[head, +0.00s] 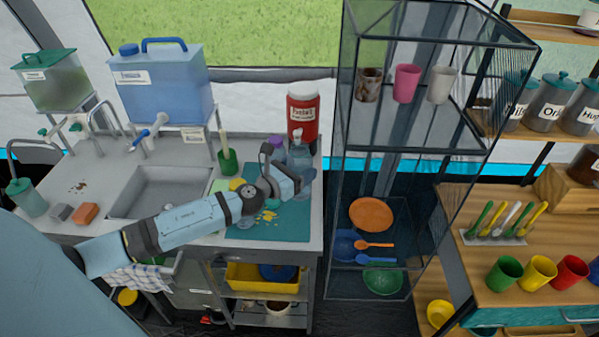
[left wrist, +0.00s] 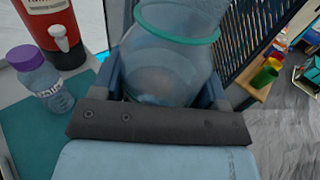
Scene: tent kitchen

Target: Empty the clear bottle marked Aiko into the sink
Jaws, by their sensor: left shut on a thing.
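My left gripper (head: 296,178) is shut on a clear bottle (head: 300,157) at the right end of the counter. In the left wrist view the clear bottle (left wrist: 168,65) fills the space between the fingers and has a teal ring around it. I see no name on the side that shows. A second bottle with a purple cap (left wrist: 35,77) stands beside it on the teal mat (left wrist: 20,135); its label is too small to read surely. The sink (head: 158,190) is an empty-looking steel basin to the left of my left gripper. My right gripper is not in view.
A red drink container (head: 303,115) stands behind the bottles. A blue water tank (head: 165,85) is raised behind the sink. A green cup with a brush (head: 227,160) stands between sink and mat. A glass shelf unit (head: 385,170) rises close to the right.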

